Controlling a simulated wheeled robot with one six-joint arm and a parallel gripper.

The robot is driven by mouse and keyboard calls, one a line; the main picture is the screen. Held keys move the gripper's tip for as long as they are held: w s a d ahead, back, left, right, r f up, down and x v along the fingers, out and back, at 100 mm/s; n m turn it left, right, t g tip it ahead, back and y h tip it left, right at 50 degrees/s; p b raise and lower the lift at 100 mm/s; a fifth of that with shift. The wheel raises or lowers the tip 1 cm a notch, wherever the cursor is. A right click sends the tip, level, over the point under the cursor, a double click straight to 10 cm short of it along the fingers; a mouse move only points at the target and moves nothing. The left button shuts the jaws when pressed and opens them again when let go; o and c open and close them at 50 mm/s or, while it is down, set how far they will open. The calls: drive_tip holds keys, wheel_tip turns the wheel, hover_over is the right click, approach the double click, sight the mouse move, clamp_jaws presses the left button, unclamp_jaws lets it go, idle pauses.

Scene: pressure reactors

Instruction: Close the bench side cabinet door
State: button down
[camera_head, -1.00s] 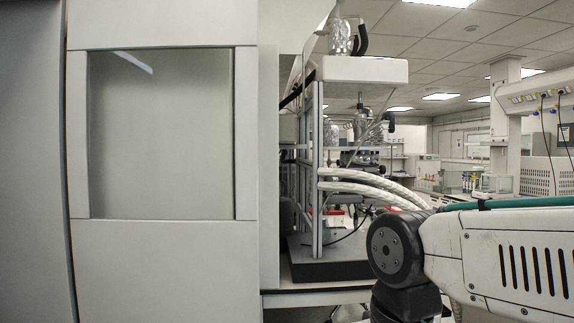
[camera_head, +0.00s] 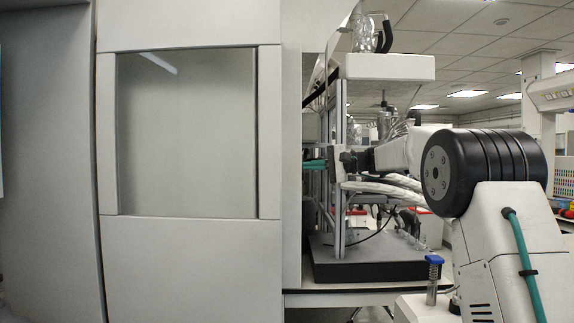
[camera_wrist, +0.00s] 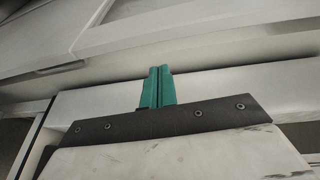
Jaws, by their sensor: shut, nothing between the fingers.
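The cabinet door (camera_head: 195,262) is a tall pale panel with a glass window (camera_head: 187,135), filling the left half of the head view. Its narrow right edge (camera_head: 291,170) faces the bench. My gripper (camera_head: 312,164) is just right of that edge, its green fingers pointing left. In the wrist view my gripper (camera_wrist: 157,84) has its two fingers pressed together and empty, in front of pale panels (camera_wrist: 230,82). I cannot tell whether the fingertips touch the door. The door's hinge and latch are not clearly visible.
Right of the door, a metal frame (camera_head: 340,215) stands on a dark base (camera_head: 368,262) on the bench, with glassware and silvery hoses (camera_head: 385,190) close to my arm. A white box (camera_head: 390,67) sits above. A tall grey panel (camera_head: 45,160) is at the far left.

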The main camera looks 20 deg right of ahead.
drive_tip(key=w+a+t, duration=0.1)
drive_tip(key=w+a, duration=0.4)
drive_tip(key=w, duration=0.4)
drive_tip(key=shift+y, duration=0.3)
drive_tip(key=shift+s+a+r, duration=0.1)
drive_tip(key=shift+s+a, duration=0.15)
drive_tip(key=shift+s, duration=0.45)
drive_tip(key=shift+s+a+r, duration=0.1)
drive_tip(key=shift+s+a, duration=0.15)
drive_tip(key=shift+s, duration=0.4)
drive_tip(key=shift+s+a+r, duration=0.1)
drive_tip(key=shift+s+a, duration=0.15)
drive_tip(key=shift+s, duration=0.45)
drive_tip(key=shift+s+m, duration=0.15)
drive_tip(key=shift+m, duration=0.15)
